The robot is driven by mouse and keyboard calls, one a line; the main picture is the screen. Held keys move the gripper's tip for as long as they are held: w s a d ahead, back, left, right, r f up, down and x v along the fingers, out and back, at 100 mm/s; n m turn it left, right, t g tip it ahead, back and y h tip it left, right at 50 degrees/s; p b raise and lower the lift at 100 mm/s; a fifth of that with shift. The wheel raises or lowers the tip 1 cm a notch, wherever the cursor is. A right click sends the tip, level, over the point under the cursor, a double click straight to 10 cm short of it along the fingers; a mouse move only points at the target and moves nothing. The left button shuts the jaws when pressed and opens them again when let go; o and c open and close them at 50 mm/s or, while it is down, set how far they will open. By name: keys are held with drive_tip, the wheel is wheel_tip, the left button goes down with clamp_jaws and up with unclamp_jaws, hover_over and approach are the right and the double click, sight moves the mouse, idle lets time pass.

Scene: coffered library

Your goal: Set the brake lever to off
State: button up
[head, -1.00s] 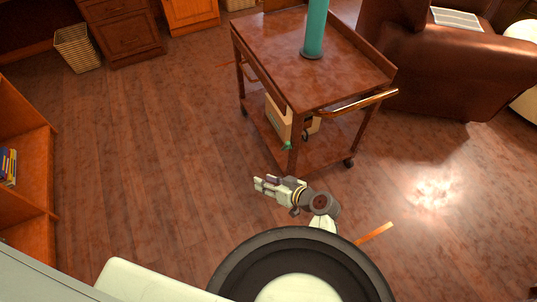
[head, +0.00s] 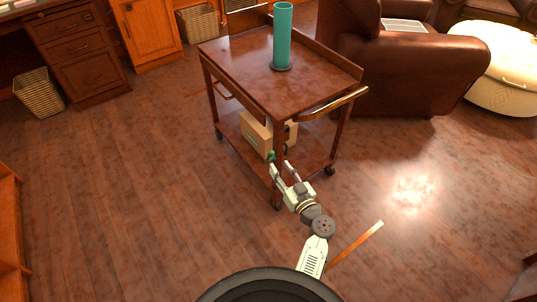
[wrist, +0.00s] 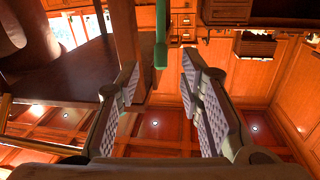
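A brown wooden cart (head: 240,62) stands on casters just ahead of my gripper (head: 281,169). A small green piece (head: 271,156) shows low on the cart by its near leg; it looks like the brake lever, but its setting is too small to read. In the wrist view a green bar (wrist: 160,36) appears between the fingers, with its end near the fingertips. My gripper (wrist: 160,68) is open and empty, its fingers pointing at the cart's near corner. I cannot tell whether it touches the green bar.
A teal cylinder (head: 282,38) stands on the cart top, and a cardboard box (head: 256,132) sits on the lower shelf. A leather armchair (head: 400,70) is behind right.

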sight(271, 154)
drive_tip(key=p+x, duration=0.1)
drive_tip(key=x, duration=0.7)
drive_tip(key=shift+p, duration=0.3)
clamp_jaws()
idle(0.4)
